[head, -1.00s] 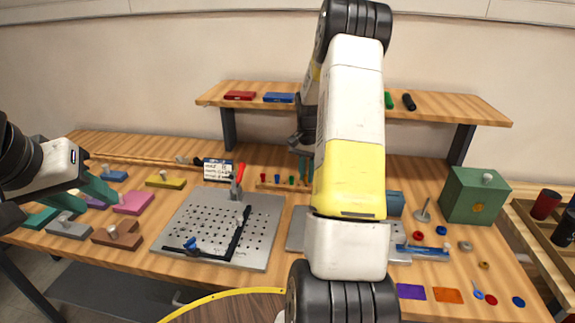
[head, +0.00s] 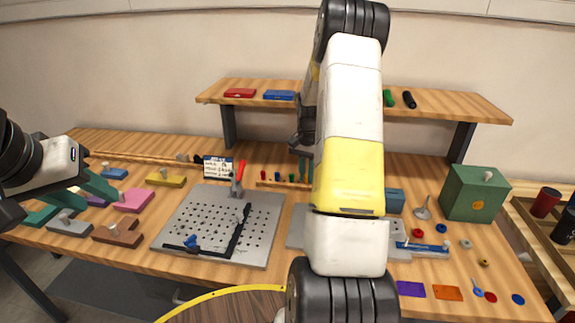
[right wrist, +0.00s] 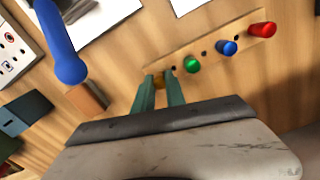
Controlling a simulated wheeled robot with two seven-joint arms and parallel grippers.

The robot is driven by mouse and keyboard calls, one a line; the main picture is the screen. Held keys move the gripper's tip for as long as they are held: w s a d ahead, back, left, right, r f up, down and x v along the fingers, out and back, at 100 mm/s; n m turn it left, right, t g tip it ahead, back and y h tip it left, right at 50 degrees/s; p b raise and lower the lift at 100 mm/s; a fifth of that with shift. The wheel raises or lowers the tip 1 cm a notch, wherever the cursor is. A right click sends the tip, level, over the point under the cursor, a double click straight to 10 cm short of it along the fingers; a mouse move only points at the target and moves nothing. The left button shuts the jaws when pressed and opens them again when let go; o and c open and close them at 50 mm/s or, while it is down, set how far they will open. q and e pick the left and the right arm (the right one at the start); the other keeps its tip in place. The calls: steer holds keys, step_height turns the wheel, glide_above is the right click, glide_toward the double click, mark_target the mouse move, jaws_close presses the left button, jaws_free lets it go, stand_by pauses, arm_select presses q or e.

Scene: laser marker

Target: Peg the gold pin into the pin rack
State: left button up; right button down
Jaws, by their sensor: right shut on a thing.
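The pin rack (right wrist: 215,52) is a narrow wooden strip with dark holes, and it also shows in the head view (head: 268,184). Green (right wrist: 191,64), blue (right wrist: 227,47) and red (right wrist: 262,30) pins stand in it. My right gripper (right wrist: 160,84) is shut on the gold pin (right wrist: 159,79) at the rack's end beside the green pin. The fingers hide much of the gold pin, so I cannot tell whether its lower end is in a hole. In the head view my right arm hides most of that gripper. My left gripper (head: 92,206) is open and empty over the coloured blocks.
A perforated metal plate (head: 213,215) lies left of centre, with a red-handled clamp (head: 238,178) behind it. A raised shelf (head: 330,98) spans the back. A green box (head: 474,195) stands at the right. In the wrist view a blue rounded handle (right wrist: 62,42) lies left of the rack.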

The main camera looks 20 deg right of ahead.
steer(key=c, duration=1.3)
jaws_free()
step_height(320, 180, up, 8)
steer(key=shift+f, duration=0.15)
